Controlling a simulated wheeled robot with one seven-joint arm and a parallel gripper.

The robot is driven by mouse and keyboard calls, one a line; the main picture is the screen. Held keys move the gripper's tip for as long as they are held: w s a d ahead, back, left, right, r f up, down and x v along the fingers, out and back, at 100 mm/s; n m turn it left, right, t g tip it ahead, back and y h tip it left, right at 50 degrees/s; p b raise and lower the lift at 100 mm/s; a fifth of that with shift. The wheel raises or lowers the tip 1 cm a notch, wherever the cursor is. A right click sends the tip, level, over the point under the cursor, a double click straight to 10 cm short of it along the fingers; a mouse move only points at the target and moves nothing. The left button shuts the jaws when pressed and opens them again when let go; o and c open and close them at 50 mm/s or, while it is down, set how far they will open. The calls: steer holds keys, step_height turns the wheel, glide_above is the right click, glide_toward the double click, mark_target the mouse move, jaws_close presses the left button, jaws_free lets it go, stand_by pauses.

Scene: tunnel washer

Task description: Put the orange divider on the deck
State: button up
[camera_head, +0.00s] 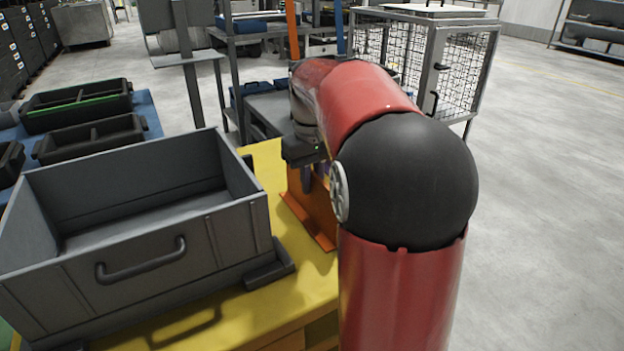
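The orange divider (310,207) has an upright panel and a flat foot. It stands upright at the right part of the yellow deck (268,165), its foot at or very near the deck surface; I cannot tell whether it touches. My gripper (304,160) is at the divider's top, pointing down. My red and black arm hides much of the gripper and the divider's right side. The fingers are not clear, so I cannot tell whether they are closed on the divider.
A large grey open bin (150,250) with a front handle stands on the deck, left of the divider. Black trays (75,104) lie on a blue surface at the far left. A wire-mesh cabinet (460,70) stands behind my arm. The floor at right is clear.

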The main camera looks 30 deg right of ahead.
steer(key=shift+o, duration=1.4)
steer(key=shift+r, duration=0.15)
step_height(320, 180, up, 12)
steer(key=p, duration=0.2)
steer(key=shift+p, duration=0.3)
steer(key=s+a+f+t, duration=0.2)
steer(key=s+a+f, duration=0.2)
steer(key=s, duration=0.2)
steer(key=s+a+f+t, duration=0.1)
steer(key=s+a+f, duration=0.3)
steer(key=s, duration=0.3)
steer(key=s+a+f+t, duration=0.2)
steer(key=s+a+f, duration=0.2)
steer(key=s+f, duration=0.1)
steer(key=shift+s+a+t, duration=0.3)
steer(key=shift+s+a, duration=0.1)
steer(key=shift+s, duration=0.45)
steer(key=shift+s+f, duration=0.1)
steer(key=shift+f, duration=0.1)
